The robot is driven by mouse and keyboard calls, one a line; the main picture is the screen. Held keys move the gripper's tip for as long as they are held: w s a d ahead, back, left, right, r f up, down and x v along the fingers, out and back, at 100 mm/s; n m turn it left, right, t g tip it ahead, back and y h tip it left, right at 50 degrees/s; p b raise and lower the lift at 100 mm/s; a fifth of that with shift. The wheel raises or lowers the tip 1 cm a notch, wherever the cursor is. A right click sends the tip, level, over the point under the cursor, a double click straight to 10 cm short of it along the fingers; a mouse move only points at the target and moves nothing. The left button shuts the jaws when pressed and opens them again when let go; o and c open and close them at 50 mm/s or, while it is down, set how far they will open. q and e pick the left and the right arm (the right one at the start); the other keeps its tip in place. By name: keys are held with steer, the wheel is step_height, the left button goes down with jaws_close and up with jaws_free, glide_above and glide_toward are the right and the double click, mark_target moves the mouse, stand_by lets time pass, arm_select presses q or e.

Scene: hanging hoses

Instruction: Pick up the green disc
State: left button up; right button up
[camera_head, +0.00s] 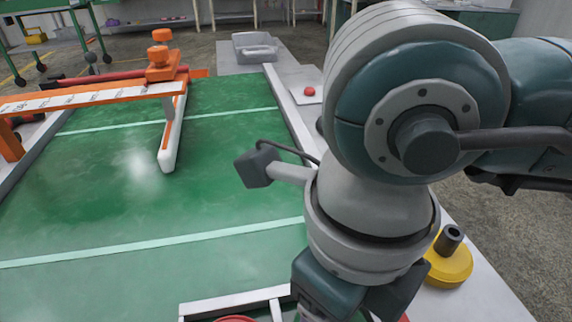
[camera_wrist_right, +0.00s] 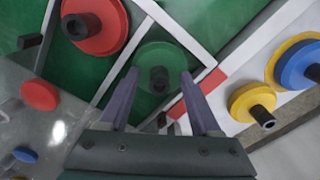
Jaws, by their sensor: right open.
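The green disc (camera_wrist_right: 152,58) with a dark central knob lies inside a white-edged frame on the green surface in the right wrist view. My right gripper (camera_wrist_right: 160,74) is open, its two purple-grey fingers on either side of the disc in that view. I cannot tell how far above the disc the fingertips are. In the head view my right arm covers that area and the green disc is not visible. My left gripper is in neither view.
A red disc (camera_wrist_right: 103,28) lies left of the green disc. A yellow disc (camera_wrist_right: 247,101) and a blue disc (camera_wrist_right: 296,65) lie to the right. White strips (camera_wrist_right: 186,36) edge the frame. In the head view, an orange beam (camera_head: 95,96) crosses the green table (camera_head: 90,205).

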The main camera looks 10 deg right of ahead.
steer(key=shift+c, duration=0.2)
jaws_close()
stand_by(0.3)
